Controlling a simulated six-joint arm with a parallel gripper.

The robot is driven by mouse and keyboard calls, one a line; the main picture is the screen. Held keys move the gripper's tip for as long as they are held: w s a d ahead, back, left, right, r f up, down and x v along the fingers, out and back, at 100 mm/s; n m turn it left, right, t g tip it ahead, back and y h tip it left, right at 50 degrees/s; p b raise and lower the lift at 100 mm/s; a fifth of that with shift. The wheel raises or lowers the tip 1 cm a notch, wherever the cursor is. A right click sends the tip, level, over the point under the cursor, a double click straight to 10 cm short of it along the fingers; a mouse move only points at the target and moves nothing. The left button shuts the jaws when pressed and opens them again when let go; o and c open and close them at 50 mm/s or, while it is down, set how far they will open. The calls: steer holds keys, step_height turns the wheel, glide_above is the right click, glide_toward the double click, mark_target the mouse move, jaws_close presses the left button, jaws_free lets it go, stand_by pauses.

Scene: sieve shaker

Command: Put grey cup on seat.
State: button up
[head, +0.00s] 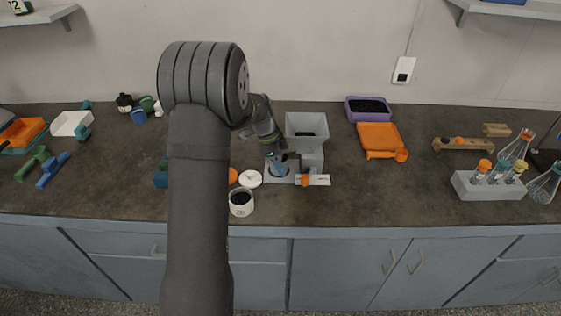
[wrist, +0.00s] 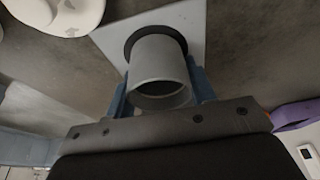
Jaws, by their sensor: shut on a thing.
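The grey cup (wrist: 160,75) is an open cylinder between the two blue fingers of my gripper (wrist: 161,88) in the wrist view. My gripper is shut on it. In the head view my gripper (head: 277,166) is low over the sieve shaker's base (head: 281,180), and the cup is mostly hidden by it. In the wrist view the seat (wrist: 128,48) is a dark ring on a light square plate. The cup's far end is in line with the ring. I cannot tell whether it rests in it or is just above.
The shaker's grey hopper (head: 306,125) stands right behind the seat. A white lid (head: 250,178) and a white cup with dark contents (head: 241,202) are to the left. An orange-handled part (head: 312,180) is at the right. An orange tray (head: 379,137) lies farther right.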

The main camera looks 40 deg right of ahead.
steer(key=o, duration=1)
steer(key=v, duration=1.2)
steer(key=shift+r, duration=0.1)
steer(key=x, duration=1.1)
steer(key=shift+s+f, duration=0.2)
steer(key=shift+f, duration=0.15)
steer(key=shift+s+a+r, duration=0.15)
steer(key=shift+s, duration=0.05)
steer(key=shift+o, duration=0.4)
